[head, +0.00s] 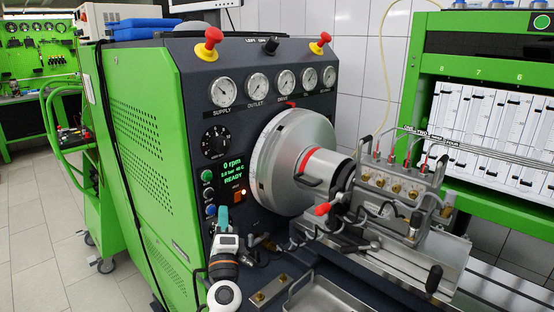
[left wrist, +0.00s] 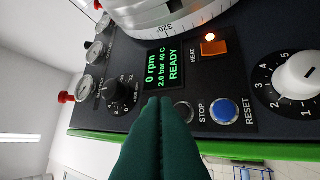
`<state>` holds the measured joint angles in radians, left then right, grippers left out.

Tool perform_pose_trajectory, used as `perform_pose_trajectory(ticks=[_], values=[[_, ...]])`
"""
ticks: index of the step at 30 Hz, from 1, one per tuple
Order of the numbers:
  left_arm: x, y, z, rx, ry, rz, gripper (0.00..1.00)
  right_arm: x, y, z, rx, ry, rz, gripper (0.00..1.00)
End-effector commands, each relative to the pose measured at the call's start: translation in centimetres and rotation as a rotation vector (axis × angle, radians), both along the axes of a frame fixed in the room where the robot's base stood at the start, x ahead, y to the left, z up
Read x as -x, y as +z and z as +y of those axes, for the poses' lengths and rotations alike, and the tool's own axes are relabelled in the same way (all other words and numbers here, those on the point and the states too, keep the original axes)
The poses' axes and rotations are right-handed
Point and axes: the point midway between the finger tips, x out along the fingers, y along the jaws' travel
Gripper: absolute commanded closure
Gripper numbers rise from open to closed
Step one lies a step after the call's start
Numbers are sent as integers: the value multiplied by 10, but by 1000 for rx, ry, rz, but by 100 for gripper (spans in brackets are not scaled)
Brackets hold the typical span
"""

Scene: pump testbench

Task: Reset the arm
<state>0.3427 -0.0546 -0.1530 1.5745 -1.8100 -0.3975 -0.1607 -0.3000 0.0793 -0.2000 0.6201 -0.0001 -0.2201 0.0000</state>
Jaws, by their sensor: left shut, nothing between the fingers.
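My left gripper (head: 223,213) is shut and empty, its teal fingers pointing up in front of the lower control panel in the head view. In the left wrist view its dark green fingers (left wrist: 165,103) lie together, tips just below the display (left wrist: 163,67), which reads 0 rpm, 2.0 bar, 40 C and READY. The STOP button (left wrist: 184,111) and blue RESET button (left wrist: 223,111) are beside the fingertips. The fingers may hide part of the panel; I cannot tell whether they touch it. My right gripper is in neither view.
The green test bench (head: 145,150) carries gauges (head: 257,86), red-topped knobs (head: 207,44) and a large grey drum (head: 297,150). A pump with pipes (head: 395,187) sits right of the drum. A metal tray (head: 325,298) is low in front. An orange HEAT switch (left wrist: 214,47) is lit.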

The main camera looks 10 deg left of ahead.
Motion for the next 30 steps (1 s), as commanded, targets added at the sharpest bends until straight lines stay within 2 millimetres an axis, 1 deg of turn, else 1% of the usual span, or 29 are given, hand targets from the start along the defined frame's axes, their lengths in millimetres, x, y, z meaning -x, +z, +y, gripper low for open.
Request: perform_pose_trajectory(ticks=[2,5,6,7,8,9,11,12,14,15,18,21,24,30], values=[[20,-19,20,130,30,12,100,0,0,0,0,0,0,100],[56,-54,54,377,93,41,100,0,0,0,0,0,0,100],[74,-71,66,490,123,62,100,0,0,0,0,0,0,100],[87,-84,75,575,145,80,100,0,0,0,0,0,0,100],[101,-98,82,658,170,102,100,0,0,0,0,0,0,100],[120,-117,89,767,201,136,100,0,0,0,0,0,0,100],[149,-145,96,926,249,197,100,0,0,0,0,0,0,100],[169,-162,97,1028,281,243,100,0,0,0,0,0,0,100],[200,-187,95,1169,328,324,100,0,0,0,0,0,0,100],[219,-200,91,1251,356,378,100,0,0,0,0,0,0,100],[258,-223,78,1406,412,500,100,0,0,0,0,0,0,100],[291,-237,63,1516,453,610,100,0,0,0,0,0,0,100],[320,-245,49,1598,488,710,100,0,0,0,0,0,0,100],[372,-250,22,1721,543,902,100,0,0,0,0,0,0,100]])
